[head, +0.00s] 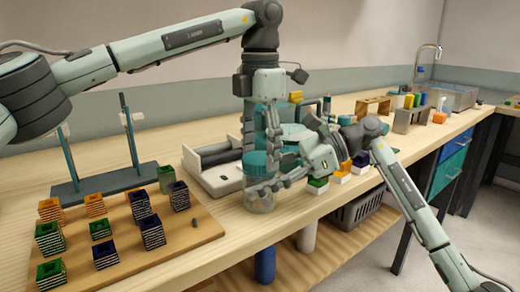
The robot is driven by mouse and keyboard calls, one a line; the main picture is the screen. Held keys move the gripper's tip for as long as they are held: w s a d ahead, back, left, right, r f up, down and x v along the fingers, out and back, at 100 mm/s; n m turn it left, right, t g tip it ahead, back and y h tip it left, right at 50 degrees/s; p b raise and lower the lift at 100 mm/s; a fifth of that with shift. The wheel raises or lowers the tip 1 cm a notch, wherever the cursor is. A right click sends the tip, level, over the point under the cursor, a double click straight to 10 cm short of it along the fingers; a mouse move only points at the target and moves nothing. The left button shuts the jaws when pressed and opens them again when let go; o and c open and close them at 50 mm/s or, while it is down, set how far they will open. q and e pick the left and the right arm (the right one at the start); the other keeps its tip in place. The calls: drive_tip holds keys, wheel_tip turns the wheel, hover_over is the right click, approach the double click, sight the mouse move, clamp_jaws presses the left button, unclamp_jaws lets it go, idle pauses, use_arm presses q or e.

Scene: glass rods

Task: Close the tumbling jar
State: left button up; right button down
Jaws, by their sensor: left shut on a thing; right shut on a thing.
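The tumbling jar (262,202) is a clear, upright jar near the front edge of the bench, with a teal lid (256,163) at its top. My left gripper (259,152) points straight down from above, its fingers shut around the lid. My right gripper (262,178) reaches in from the right, its fingers shut around the jar below the lid. The fingers hide much of the lid and jar, so I cannot tell whether the lid is fully seated.
A white and grey tray-like device (212,178) stands just behind the jar. A wooden board (190,232) with several striped blocks lies at left, before a dark rack (100,184). Colored blocks and a sink (455,96) are farther right.

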use_arm(q)
drive_tip(key=m, duration=1.5)
drive_tip(key=shift+m, duration=0.3)
drive_tip(key=m, duration=1.1)
drive_tip(key=o, duration=0.8)
drive_tip(key=shift+c, duration=0.2)
